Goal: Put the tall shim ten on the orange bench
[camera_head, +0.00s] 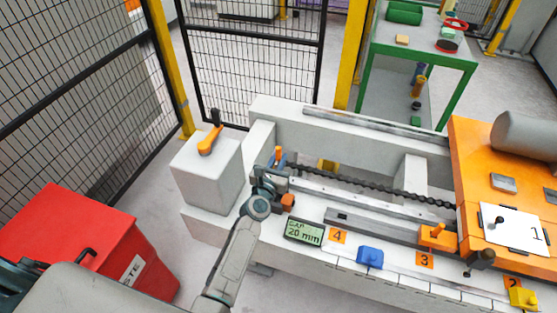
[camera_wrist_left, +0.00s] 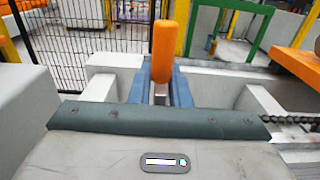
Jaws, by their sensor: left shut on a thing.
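My left gripper (camera_head: 279,163) is over the white beam, left of the display. It is shut on a tall orange piece that stands upright between its blue fingers; in the left wrist view the tall orange piece (camera_wrist_left: 163,48) rises above the fingers (camera_wrist_left: 162,88). It looks like the tall shim, but I see no number on it, and its lower end is hidden. The orange bench (camera_head: 466,160) is at the right edge of the head view, well apart from the gripper. My right gripper is not in view.
A display (camera_head: 304,232) reads 20 mm. A blue block (camera_head: 370,257), an orange block (camera_head: 437,238) and a yellow block (camera_head: 522,298) line the beam's front. A grey pedestal (camera_head: 207,175) and red bin (camera_head: 100,235) stand left. A green table (camera_head: 420,55) stands behind.

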